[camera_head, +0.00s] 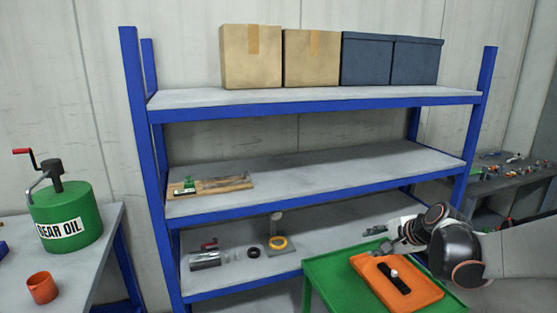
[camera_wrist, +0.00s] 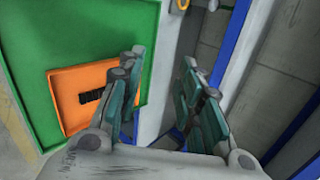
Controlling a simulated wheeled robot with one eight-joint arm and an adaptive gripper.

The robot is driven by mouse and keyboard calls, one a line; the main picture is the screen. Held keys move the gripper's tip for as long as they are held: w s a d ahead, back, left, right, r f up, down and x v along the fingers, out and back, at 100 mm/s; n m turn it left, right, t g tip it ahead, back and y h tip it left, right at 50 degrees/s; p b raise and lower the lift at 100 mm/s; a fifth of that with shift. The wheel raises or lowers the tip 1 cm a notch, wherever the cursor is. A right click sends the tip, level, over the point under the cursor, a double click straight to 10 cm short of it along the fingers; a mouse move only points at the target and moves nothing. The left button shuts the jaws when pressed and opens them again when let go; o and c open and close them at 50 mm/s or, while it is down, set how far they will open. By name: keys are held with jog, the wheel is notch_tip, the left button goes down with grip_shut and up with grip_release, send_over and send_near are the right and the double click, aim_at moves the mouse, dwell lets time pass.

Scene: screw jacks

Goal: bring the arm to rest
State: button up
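My gripper (camera_wrist: 160,92) shows in the wrist view with its two teal-padded fingers spread apart and nothing between them. In the head view my arm comes in from the right, and my gripper (camera_head: 400,245) is over the back of the green tray table (camera_head: 325,272). In the wrist view the orange board (camera_wrist: 72,76) and green top (camera_wrist: 30,40) are left of the fingers.
A blue-framed shelf (camera_head: 310,183) stands behind, with cartons (camera_head: 250,60) and dark boxes (camera_head: 366,60) on top. A wooden board with a green part (camera_head: 210,186) is on its middle level. A green gear oil can (camera_head: 65,215) and orange cup (camera_head: 42,288) stand on the left bench.

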jog(key=s+a+r+n+g+h, duration=0.1)
jog(key=s+a+r+n, duration=0.35)
jog(key=s, duration=0.25)
jog(key=s+a+r+n+g+h, duration=0.1)
jog(key=s+a+r+n, duration=0.3)
jog(key=s, duration=0.3)
jog(key=s+f+n, duration=0.2)
jog(key=s+n, duration=0.1)
jog(key=s, duration=0.4)
jog(key=s+d+f+n+h, duration=0.1)
jog(key=s+f+n, duration=0.1)
jog(key=s, duration=0.6)
jog(key=shift+d+f+n+h, duration=0.2)
jog(key=shift+n+h, duration=0.1)
jog(key=shift+n, duration=0.15)
